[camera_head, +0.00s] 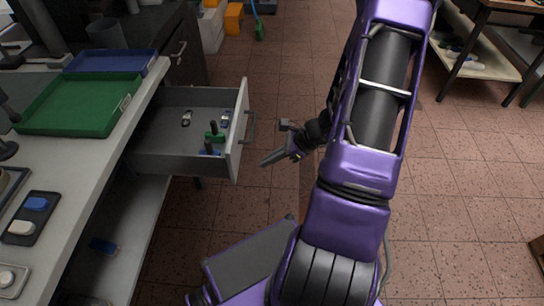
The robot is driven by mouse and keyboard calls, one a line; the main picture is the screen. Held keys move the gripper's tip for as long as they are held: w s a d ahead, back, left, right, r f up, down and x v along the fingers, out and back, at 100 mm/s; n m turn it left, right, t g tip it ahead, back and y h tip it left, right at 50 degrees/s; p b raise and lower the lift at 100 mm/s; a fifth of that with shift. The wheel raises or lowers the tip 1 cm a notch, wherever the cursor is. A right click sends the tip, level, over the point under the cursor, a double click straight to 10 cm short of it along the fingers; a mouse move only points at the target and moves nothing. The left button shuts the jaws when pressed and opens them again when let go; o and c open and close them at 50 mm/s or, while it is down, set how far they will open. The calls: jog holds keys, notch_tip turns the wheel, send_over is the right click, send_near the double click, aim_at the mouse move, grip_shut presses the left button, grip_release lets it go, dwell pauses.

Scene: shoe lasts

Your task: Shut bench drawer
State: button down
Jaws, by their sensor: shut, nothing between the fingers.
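The bench drawer (238,130) stands pulled out to the right from under the bench top. Its front panel carries a bar handle (250,127) on the right side. Several small items with green, blue and grey parts lie inside it. My gripper (265,163) is shut and empty. It appears just right of the drawer front's near end, below the handle in the picture, with its fingers pointing left. A gap of floor shows between the fingers and the panel. The exact depth between them is hard to tell.
The bench top (110,150) holds a green tray (75,128), a blue tray (145,65) and a dark pad (30,218) with small pieces. A lower shelf (145,215) runs under the bench.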

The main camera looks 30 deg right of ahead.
aim_at(235, 171)
jog(key=w+a+f, duration=0.2)
jog(key=a, duration=0.1)
jog(key=w+a+f, duration=0.1)
jog(key=a, duration=0.1)
jog(key=shift+w+a+f+b, duration=0.2)
jog(key=shift+w+f+b, duration=0.1)
jog(key=shift+w+a, duration=0.35)
jog(key=shift+a, duration=0.1)
jog(key=shift+w, duration=0.1)
